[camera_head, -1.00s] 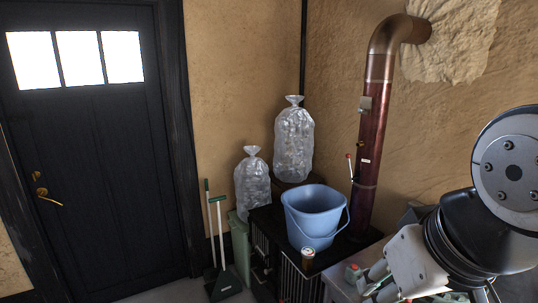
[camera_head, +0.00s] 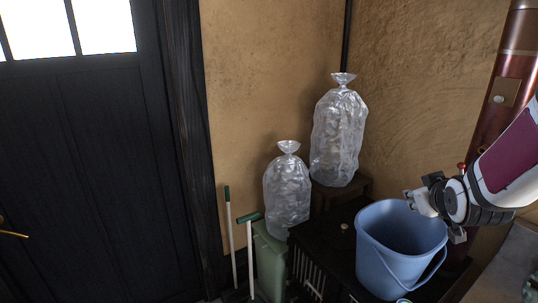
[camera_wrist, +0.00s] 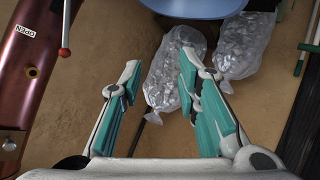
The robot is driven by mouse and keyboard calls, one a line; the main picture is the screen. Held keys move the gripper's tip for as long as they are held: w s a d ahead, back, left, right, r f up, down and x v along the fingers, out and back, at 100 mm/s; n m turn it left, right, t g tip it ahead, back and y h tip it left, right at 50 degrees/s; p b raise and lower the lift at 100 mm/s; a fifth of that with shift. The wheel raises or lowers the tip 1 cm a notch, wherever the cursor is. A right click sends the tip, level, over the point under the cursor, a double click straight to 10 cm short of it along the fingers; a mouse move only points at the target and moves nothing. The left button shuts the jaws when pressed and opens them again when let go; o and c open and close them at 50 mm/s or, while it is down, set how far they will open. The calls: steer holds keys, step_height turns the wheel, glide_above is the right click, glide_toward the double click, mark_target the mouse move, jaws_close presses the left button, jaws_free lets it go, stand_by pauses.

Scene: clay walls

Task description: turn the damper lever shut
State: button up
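The dark red stovepipe (camera_head: 497,97) stands at the right edge in the head view, partly hidden by my arm. The damper lever (camera_head: 461,166) shows there only as a small red tip behind my gripper. In the wrist view the lever (camera_wrist: 66,28) is a thin rod with a red ball end, at the upper left beside the pipe (camera_wrist: 35,75). An "OPEN" label (camera_wrist: 22,32) is on the pipe near it. My gripper (camera_wrist: 160,72) is open and empty, with the lever outside its fingers to the left. In the head view my gripper (camera_head: 412,200) is near the blue bucket's rim.
The blue bucket (camera_head: 390,255) stands on a dark slatted unit (camera_head: 325,245). Two filled clear bags (camera_head: 338,135) (camera_head: 287,195) stand left of it. A green bin (camera_head: 270,265), a broom (camera_head: 249,250) and a dark door (camera_head: 80,160) are farther left. Clay wall (camera_head: 270,70) is behind.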

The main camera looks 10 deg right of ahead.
steer(key=s+d+f+m+t+h+b, duration=0.1)
steer(key=d+m+t+h, duration=0.1)
steer(key=d, duration=0.6)
steer(key=s+d+f+m+t+h+b, duration=0.1)
steer(key=s+d+f+t+h+b, duration=0.15)
steer(key=d, duration=0.45)
steer(key=x, duration=1.4)
steer(key=shift+w+a+r, duration=0.1)
steer(key=shift+w+r, duration=0.15)
steer(key=shift+r, duration=0.1)
